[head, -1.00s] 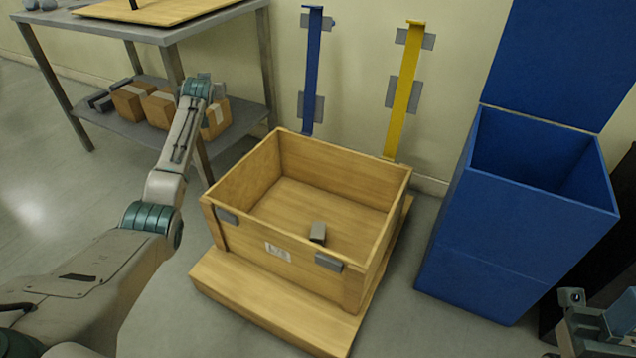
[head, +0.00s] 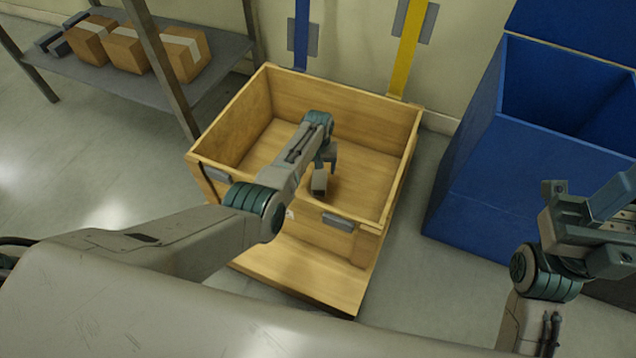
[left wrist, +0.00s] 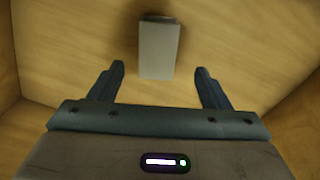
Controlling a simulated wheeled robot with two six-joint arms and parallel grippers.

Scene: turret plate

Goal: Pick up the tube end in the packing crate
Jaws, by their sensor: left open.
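The packing crate (head: 345,97) is an open wooden box on a wooden base in the middle of the head view. The tube end (head: 319,184), a small grey block, is on the crate floor. It also shows in the left wrist view (left wrist: 158,50), just ahead of and between the fingertips. My left gripper (head: 326,165) reaches down into the crate over the tube end. In the left wrist view my left gripper (left wrist: 160,82) has its fingers wide apart with nothing between them. My right gripper (head: 590,215) is at the right edge, and its finger gap is unclear.
A blue bin (head: 470,165) with a raised lid stands right of the crate. A metal shelf (head: 215,60) with several cardboard boxes (head: 185,52) is at the left. Blue (head: 301,35) and yellow (head: 410,45) strips are on the wall behind. The crate walls surround my left gripper.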

